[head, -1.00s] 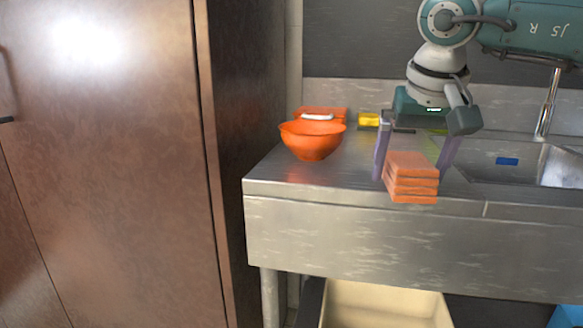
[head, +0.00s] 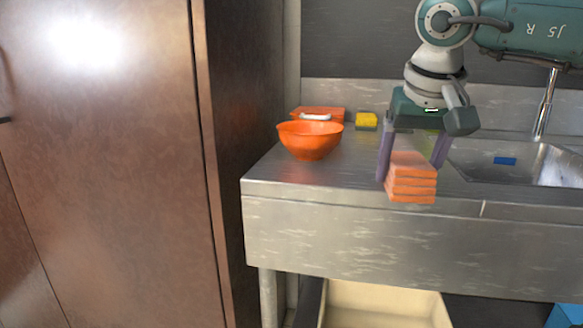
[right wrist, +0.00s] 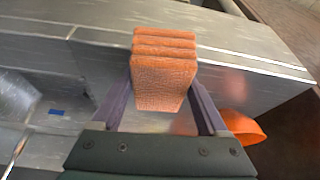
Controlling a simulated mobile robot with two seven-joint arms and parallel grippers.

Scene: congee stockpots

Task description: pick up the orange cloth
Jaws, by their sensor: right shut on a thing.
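The orange cloth (head: 411,182) is a folded stack of several layers at the front edge of the steel counter. It also shows in the right wrist view (right wrist: 165,80), between the two purple fingers. My right gripper (head: 410,170) comes down from above with a finger on each side of the cloth and is shut on it. In the head view the cloth appears at counter height; I cannot tell whether it is clear of the surface. My left gripper is not in view.
An orange bowl (head: 310,141) stands on the counter left of the cloth. Behind it are an orange box-like item (head: 333,112) with a white part and a yellow block (head: 366,121). A sink (head: 545,165) with a blue piece (head: 505,161) lies right. A tall brown cabinet (head: 110,170) stands left.

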